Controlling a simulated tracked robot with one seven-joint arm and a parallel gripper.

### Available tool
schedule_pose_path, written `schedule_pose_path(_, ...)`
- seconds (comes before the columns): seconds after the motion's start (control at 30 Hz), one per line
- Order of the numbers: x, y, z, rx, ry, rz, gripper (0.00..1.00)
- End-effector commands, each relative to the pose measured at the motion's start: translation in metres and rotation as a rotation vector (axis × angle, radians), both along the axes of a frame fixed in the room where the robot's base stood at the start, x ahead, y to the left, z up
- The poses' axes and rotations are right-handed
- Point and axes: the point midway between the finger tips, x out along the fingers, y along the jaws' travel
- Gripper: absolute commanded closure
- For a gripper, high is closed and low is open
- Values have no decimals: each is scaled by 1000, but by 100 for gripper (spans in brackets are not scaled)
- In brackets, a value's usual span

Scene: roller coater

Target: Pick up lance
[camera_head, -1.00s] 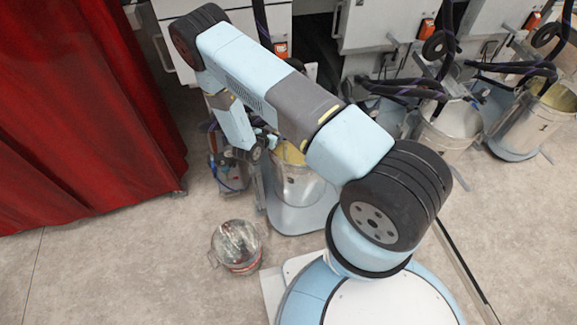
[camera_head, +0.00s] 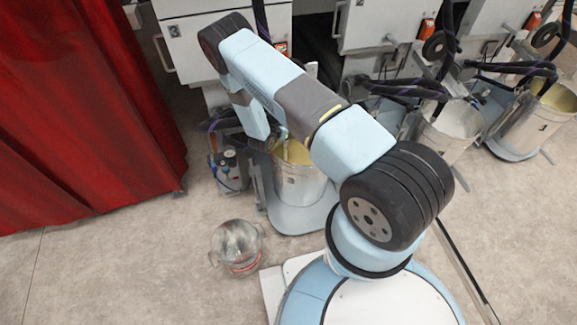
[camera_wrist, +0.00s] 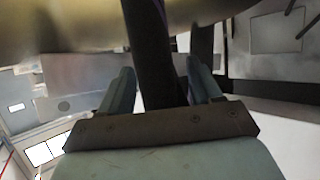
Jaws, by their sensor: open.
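A dark, tube-like thing (camera_wrist: 150,50), which looks like the lance, runs between the two fingers of my gripper (camera_wrist: 162,88) in the wrist view. My gripper is open, with one pale blue-green finger on each side of the tube. I cannot tell whether either finger touches it. A second dark tube (camera_wrist: 203,45) stands just beyond the right finger. In the head view my arm reaches over to the metal bucket with yellow contents (camera_head: 300,185). There my gripper and the lance are mostly hidden behind my own arm.
A loose bucket (camera_head: 237,250) stands on the floor. A red curtain (camera_head: 85,110) hangs at left. Other buckets with black hoses (camera_head: 447,130) stand at right. The front-left floor is clear.

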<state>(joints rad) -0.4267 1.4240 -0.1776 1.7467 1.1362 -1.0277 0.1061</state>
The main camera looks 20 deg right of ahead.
Motion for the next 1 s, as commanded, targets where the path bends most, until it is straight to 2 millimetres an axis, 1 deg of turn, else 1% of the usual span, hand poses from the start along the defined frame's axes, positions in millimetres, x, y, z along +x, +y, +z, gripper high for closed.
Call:
schedule_pose_path(0.13, 0, 0, 0, 0, 0, 0, 36)
schedule_pose_path(0.8, 0, 1, 0, 0, 0, 0, 100)
schedule_pose_path(1.0, 0, 1, 0, 0, 0, 1, 100)
